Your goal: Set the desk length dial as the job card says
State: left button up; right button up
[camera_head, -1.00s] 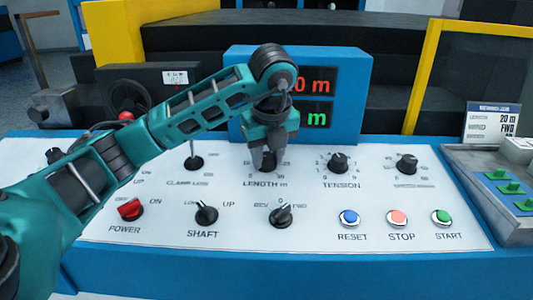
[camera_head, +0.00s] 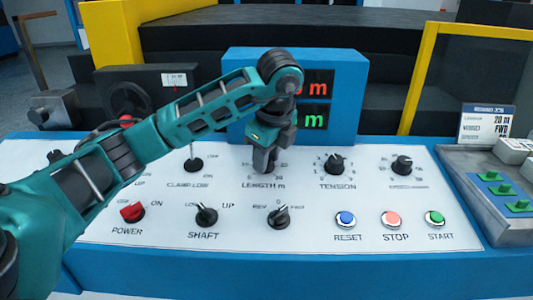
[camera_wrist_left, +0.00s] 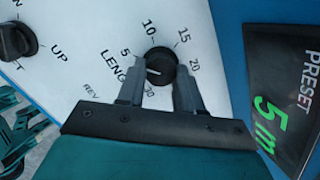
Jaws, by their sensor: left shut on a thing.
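The black LENGTH dial (camera_wrist_left: 161,66) shows in the left wrist view with its white pointer line toward the 5 mark. Its scale runs through 5, 10, 15, 20 and 30. My left gripper (camera_head: 263,160) is shut on the dial, one finger on each side; in the head view it hides most of the dial. The job card (camera_head: 487,123) at the right reads 20 m and FWD; its lower line is hard to read. The green PRESET display (camera_wrist_left: 275,125) reads 5 m. My right gripper is not in view.
On the white panel (camera_head: 330,225) are a TENSION knob (camera_head: 336,163), another knob (camera_head: 401,165), a red POWER switch (camera_head: 133,212), a SHAFT switch (camera_head: 206,215) and a REV/FWD switch (camera_head: 282,216). RESET (camera_head: 346,219), STOP (camera_head: 392,219) and START (camera_head: 434,218) buttons sit at the front right.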

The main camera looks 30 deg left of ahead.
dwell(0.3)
pick_arm(q)
jog(key=o, duration=1)
jog(key=shift+o, duration=0.2)
jog(key=p+v, duration=0.5)
jog(key=v, duration=0.8)
